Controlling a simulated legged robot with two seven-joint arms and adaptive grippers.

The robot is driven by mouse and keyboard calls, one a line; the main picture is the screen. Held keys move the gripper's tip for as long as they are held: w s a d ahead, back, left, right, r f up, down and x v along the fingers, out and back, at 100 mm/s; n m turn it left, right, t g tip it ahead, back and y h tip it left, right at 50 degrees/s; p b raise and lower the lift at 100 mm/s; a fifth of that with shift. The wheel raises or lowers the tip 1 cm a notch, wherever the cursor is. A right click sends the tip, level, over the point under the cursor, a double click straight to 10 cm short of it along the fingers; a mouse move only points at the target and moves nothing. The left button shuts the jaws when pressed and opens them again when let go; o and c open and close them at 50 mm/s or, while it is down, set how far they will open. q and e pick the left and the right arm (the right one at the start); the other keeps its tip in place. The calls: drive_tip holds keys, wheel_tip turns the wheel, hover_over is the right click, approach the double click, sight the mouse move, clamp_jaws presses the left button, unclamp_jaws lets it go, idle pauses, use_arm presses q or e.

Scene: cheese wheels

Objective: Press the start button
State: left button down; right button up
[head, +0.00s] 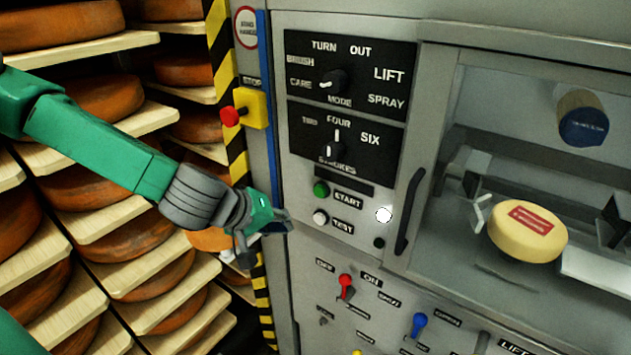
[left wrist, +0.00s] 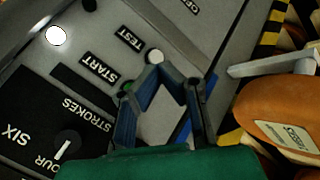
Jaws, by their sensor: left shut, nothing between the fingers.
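The green start button (head: 321,188) sits on the grey control panel (head: 300,240), left of the START label (head: 348,200). In the left wrist view the green button (left wrist: 127,87) shows partly behind a finger. The white test button (head: 320,217) is just below it and also shows in the left wrist view (left wrist: 154,56). My left gripper (head: 284,221) is shut and empty, left of and slightly below the start button in the head view. In the left wrist view its fingers (left wrist: 172,76) lie in front of the panel. Contact with the panel cannot be told. My right gripper is not in view.
A red stop button (head: 230,116) on a yellow box is at the panel's left edge. Below are red (head: 345,283) and blue (head: 419,322) switches. A cheese wheel (head: 527,231) sits behind the handled door (head: 408,210). Shelves of cheese wheels (head: 100,100) stand at left.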

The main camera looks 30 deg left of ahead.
sight(320, 191)
use_arm(q)
drive_tip(key=w+b, duration=0.1)
drive_tip(key=w, duration=0.8)
drive_tip(key=shift+d+r, duration=0.2)
drive_tip(key=shift+d, duration=0.2)
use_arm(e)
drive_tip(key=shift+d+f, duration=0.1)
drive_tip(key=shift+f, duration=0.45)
use_arm(q)
drive_tip(key=shift+a, duration=0.1)
drive_tip(key=shift+a+f, duration=0.1)
drive_tip(key=shift+a, duration=0.2)
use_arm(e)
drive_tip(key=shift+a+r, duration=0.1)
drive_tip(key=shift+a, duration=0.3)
use_arm(q)
drive_tip(key=shift+d, duration=0.35)
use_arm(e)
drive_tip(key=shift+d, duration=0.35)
